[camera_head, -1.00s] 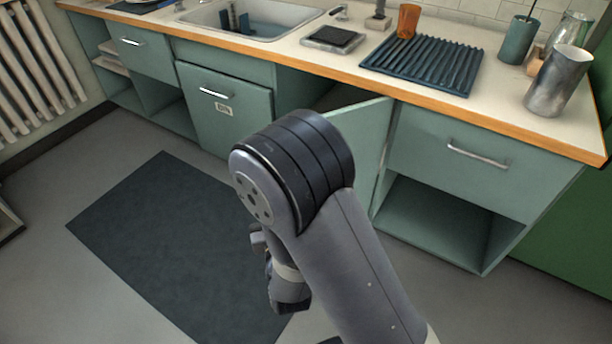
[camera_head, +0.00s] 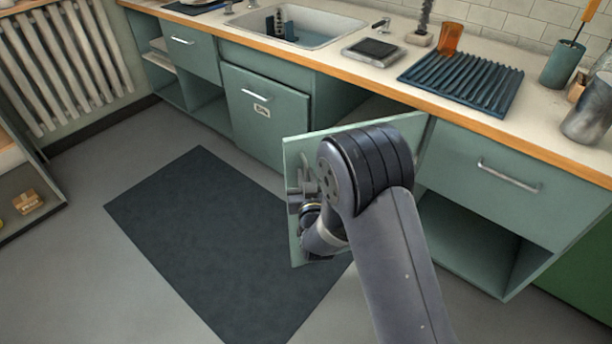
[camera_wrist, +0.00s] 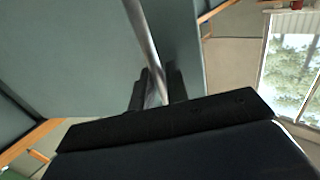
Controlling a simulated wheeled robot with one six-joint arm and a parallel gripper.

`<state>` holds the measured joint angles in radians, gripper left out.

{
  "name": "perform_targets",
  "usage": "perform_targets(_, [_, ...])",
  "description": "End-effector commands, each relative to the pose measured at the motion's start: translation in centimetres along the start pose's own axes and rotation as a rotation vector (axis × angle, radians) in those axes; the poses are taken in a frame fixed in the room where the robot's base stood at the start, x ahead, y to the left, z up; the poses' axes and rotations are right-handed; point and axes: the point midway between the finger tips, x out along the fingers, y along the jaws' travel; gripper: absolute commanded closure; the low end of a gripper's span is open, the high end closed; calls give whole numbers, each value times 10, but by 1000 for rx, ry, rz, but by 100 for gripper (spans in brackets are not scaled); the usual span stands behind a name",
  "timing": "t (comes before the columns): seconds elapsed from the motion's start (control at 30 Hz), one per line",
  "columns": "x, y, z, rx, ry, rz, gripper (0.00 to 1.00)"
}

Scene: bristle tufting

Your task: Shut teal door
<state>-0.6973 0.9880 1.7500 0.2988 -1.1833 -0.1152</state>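The teal door (camera_head: 296,226) stands swung open from the counter front in the head view, its face turned to the left. My arm hides much of it. My gripper (camera_head: 306,190) is at the outer face of the door, near its free edge. In the wrist view a silver bar handle (camera_wrist: 143,35) runs between the two dark fingers of my gripper (camera_wrist: 158,90). The fingers sit close on both sides of the bar and appear shut on it. The teal door face (camera_wrist: 65,60) fills the left of the wrist view.
A dark mat (camera_head: 215,240) lies on the open floor at left. The counter (camera_head: 540,140) carries a ribbed drying rack (camera_head: 462,82). A shut cabinet front (camera_head: 262,122) is left of the opening; a drawer (camera_head: 500,180) over an open shelf is right.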

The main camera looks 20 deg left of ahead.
Motion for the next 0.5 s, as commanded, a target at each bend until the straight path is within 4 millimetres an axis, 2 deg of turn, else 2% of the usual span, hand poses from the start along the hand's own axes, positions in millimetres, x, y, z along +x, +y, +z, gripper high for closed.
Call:
perform_targets(0.37, [6, 0, 0, -1, 0, 0, 84])
perform_targets(0.5, [6, 0, 0, -1, 0, 0, 96])
